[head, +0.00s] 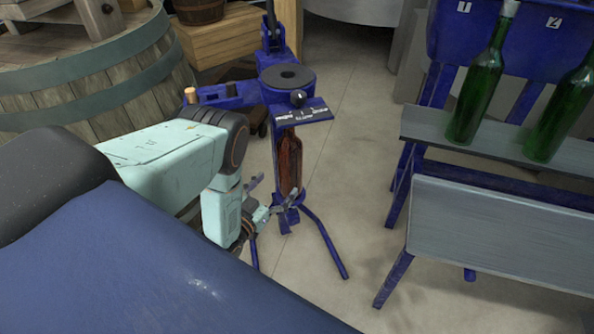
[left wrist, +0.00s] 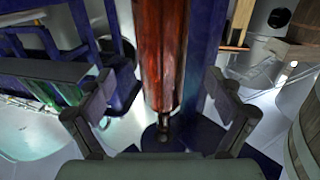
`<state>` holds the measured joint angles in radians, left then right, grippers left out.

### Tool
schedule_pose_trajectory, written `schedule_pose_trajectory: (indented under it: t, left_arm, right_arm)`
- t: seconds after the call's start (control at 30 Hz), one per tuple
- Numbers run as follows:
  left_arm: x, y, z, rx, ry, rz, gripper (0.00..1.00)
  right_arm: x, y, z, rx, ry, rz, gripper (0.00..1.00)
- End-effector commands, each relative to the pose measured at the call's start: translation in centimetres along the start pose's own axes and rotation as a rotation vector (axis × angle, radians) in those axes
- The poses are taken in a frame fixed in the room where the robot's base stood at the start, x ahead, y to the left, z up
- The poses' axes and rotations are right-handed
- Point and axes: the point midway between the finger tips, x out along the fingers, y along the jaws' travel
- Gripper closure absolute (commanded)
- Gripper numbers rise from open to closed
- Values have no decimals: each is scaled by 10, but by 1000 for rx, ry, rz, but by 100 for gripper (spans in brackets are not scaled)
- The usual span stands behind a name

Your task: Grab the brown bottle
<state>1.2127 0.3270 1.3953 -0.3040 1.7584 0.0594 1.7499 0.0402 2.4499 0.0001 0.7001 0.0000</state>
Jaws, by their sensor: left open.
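The brown bottle (head: 289,162) stands upright in the blue floor corker (head: 303,113), under its head plate. Its lower part is partly hidden by my left gripper. My left gripper (head: 274,197) is open and low beside the bottle, on its near side. In the left wrist view the bottle (left wrist: 160,50) appears between the two spread fingers, beyond the tips, with a narrow end toward the bottom of that picture. No finger is seen closed on it. My right gripper is not in view.
Two green bottles (head: 483,85) stand on a grey shelf (head: 428,126) of a blue rack at right. A large wooden barrel (head: 92,90) is at left, with a wooden crate (head: 222,42) behind. Bare floor (head: 345,170) lies between the corker and the rack.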

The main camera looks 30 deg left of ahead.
Motion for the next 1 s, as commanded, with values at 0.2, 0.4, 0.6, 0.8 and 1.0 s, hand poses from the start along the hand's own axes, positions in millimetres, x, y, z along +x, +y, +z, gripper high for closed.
schedule_pose_trajectory:
  t: [0.2,0.4,0.6,0.8,1.0]
  left_arm:
    - [16,-5,0,1,7,0,8]
    - [38,-6,-4,1,9,0,8]
    - [66,-5,-7,1,6,0,8]
    - [77,-4,-8,1,3,-1,8]
    - [77,-2,-8,1,3,-1,10]
  right_arm:
    - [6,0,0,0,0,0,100]
    - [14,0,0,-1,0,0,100]
    - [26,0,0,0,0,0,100]
    - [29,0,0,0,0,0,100]
    - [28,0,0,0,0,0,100]
